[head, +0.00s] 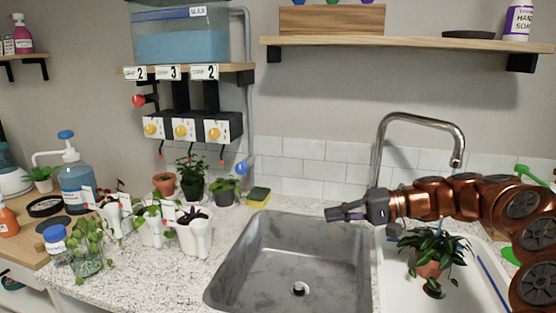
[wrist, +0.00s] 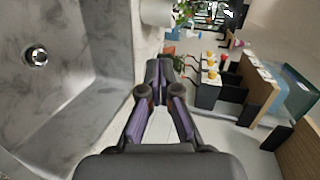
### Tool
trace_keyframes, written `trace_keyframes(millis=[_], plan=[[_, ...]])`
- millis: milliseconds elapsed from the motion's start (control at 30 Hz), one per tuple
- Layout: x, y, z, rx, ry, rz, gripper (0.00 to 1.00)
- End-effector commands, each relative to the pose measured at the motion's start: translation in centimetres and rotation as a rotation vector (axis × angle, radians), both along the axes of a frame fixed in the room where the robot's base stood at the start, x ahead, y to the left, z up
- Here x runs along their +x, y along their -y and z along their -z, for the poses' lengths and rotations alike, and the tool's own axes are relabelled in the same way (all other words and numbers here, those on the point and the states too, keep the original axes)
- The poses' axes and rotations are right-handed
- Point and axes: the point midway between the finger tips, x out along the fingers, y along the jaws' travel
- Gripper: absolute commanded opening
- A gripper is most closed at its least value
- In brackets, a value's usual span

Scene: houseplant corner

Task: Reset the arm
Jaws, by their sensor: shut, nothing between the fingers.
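My arm, copper coloured, reaches in from the right of the head view. Its dark gripper (head: 332,214) points left above the right rear part of the steel sink (head: 290,255). The gripper is shut and empty. In the wrist view, the gripper (wrist: 160,66) shows its finger linkages coming together at the tips, with nothing held. The sink also shows at the left of the wrist view (wrist: 65,100).
A leafy plant in a terracotta pot (head: 428,269) stands on the white drainboard below my arm. The faucet (head: 377,150) rises behind the gripper. Several potted plants, a yellow sponge (head: 258,194) and a blue pump bottle (head: 76,185) stand left of the sink. A shelf (head: 400,43) hangs above.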

Motion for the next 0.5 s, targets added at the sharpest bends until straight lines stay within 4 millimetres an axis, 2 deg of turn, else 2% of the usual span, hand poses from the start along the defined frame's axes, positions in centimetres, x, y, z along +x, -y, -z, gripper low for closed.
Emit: trace_keyframes(millis=[33, 100, 200, 367, 500], plan=[[-2.1, -1.9, 0.0, -0.050, -0.027, -0.047, 0.00], [-4.9, -3.9, 0.9, -0.126, -0.068, -0.102, 0.00], [-9.2, -6.0, 2.5, -0.244, -0.122, -0.177, 0.00], [-16.1, -7.3, 5.4, -0.446, -0.202, -0.276, 0.00], [-21.2, -6.5, 7.7, -0.613, -0.254, -0.333, 0.00]])
